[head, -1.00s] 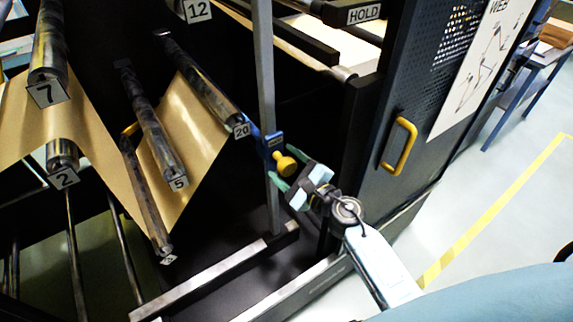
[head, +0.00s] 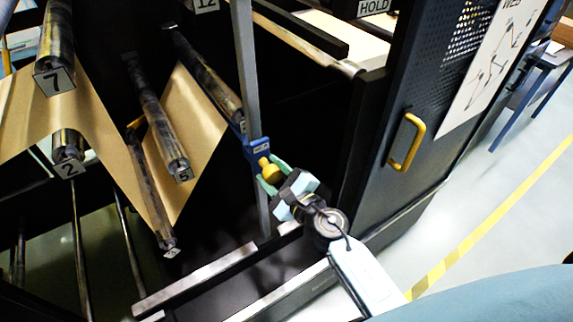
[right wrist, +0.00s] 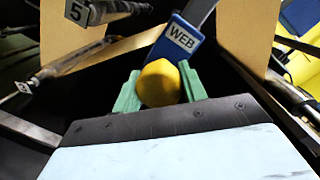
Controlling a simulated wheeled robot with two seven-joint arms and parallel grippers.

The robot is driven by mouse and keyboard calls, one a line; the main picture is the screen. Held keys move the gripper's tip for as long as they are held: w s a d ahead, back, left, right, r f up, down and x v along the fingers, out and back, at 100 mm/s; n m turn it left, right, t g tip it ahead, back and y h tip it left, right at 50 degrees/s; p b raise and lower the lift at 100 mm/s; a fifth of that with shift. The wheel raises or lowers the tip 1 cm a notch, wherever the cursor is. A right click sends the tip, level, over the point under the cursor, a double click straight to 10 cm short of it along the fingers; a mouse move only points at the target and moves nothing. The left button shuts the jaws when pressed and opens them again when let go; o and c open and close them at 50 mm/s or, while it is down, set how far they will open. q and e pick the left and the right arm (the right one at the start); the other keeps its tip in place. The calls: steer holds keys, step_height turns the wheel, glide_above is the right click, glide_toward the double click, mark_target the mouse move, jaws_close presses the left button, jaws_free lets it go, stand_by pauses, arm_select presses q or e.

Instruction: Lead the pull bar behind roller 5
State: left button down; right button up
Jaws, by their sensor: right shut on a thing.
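The pull bar (head: 243,75) looks like a long grey bar. It carries a blue block (head: 257,149) with a yellow knob (head: 268,171); in the right wrist view the block (right wrist: 180,40) reads WEB. My right gripper (head: 272,181) is shut on the knob, its green fingers on both sides of the knob (right wrist: 158,83) in the wrist view. Roller 5 (head: 155,115) lies left of the bar, its label (right wrist: 76,10) at the top left of the wrist view. The bar stands in front and to the right of that roller's end. My left gripper is not in view.
Kraft paper (head: 205,130) runs behind roller 5. Roller 7 (head: 57,45), roller 2 (head: 68,147) and a low roller (head: 150,195) are left. Another roller (head: 208,75) is partly behind the bar. A cabinet door with a yellow handle (head: 408,142) stands right.

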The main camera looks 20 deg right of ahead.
steer(key=s+a+f+b, duration=0.2)
steer(key=a, duration=1)
steer(key=shift+s+f, duration=0.2)
steer(key=shift+f, duration=0.05)
